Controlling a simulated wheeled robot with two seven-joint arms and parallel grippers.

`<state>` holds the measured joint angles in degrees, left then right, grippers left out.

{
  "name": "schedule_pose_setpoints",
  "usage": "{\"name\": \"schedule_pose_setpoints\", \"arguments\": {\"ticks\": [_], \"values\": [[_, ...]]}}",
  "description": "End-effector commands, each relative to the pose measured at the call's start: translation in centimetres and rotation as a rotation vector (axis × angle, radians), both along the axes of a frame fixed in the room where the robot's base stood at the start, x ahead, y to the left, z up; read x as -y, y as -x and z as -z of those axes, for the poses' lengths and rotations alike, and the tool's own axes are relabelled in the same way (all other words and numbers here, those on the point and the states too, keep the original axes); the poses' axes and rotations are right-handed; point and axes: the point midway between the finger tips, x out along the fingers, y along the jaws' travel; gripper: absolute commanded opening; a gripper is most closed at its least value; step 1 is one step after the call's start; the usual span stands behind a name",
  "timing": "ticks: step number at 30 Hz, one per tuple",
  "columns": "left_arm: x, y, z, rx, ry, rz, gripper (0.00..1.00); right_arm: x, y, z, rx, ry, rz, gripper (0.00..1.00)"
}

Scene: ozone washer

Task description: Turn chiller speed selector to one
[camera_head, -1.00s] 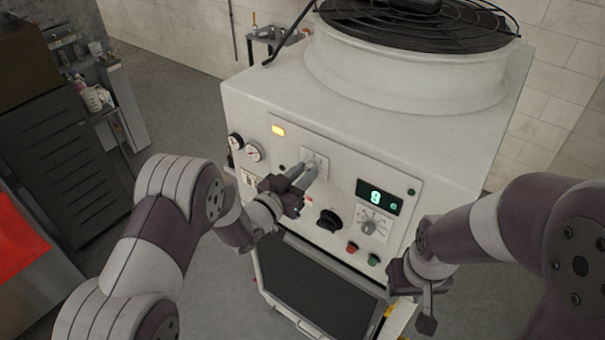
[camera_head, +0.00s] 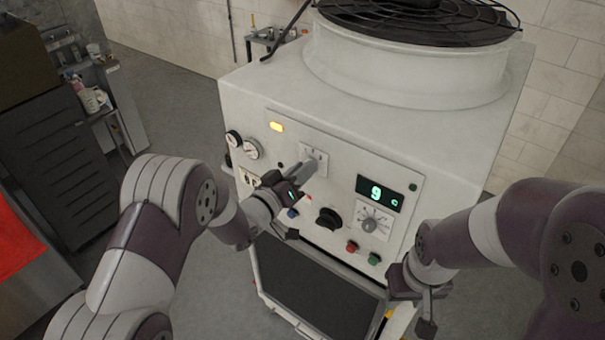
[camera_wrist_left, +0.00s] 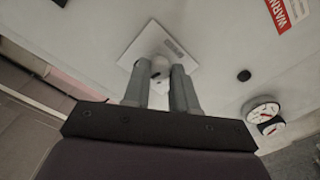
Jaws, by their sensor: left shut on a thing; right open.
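The chiller (camera_head: 300,95) is a large white box with a fan on top and a control panel on its front. A speed selector sits on a pale square plate (camera_head: 318,153) in the upper middle of the panel. My left gripper (camera_head: 308,170) is at this plate, shut on the selector knob. In the left wrist view the plate (camera_wrist_left: 185,50) shows behind the fingers, with the small pale knob (camera_wrist_left: 160,66) between the fingertips. The fingers hide much of the knob, so its setting cannot be read. My right gripper (camera_head: 428,308) is open and empty, below right of the panel.
A display (camera_head: 380,194) reads 9, with a grey dial (camera_head: 369,225) below it. A black knob (camera_head: 328,219), a red button (camera_head: 352,246) and a green button (camera_head: 374,258) are lower on the panel. Two gauges (camera_head: 252,150) are at left. Open floor lies left of the chiller.

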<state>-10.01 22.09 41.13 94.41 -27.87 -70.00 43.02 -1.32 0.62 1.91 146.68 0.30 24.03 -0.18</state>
Motion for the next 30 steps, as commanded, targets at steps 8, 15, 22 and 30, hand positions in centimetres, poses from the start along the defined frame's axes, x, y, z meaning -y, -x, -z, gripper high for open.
{"name": "schedule_pose_setpoints", "arguments": {"ticks": [8,15,22,30], "values": [[-0.18,-0.11,-0.05,-0.15,0.211,-0.004,0.0,0.0,0.0,0.65,0.0,0.0,0.0,0.43],[-0.22,-0.14,-0.06,-0.284,0.397,-0.006,0.0,0.0,-0.01,0.82,0.0,0.0,0.0,0.43],[-0.26,-0.15,-0.01,-0.405,0.562,-0.007,0.0,0.0,0.0,0.8,0.0,0.0,0.0,0.43],[-0.28,-0.16,0.05,-0.515,0.714,-0.008,0.0,0.0,0.0,0.67,0.0,0.0,0.0,0.43]]}}
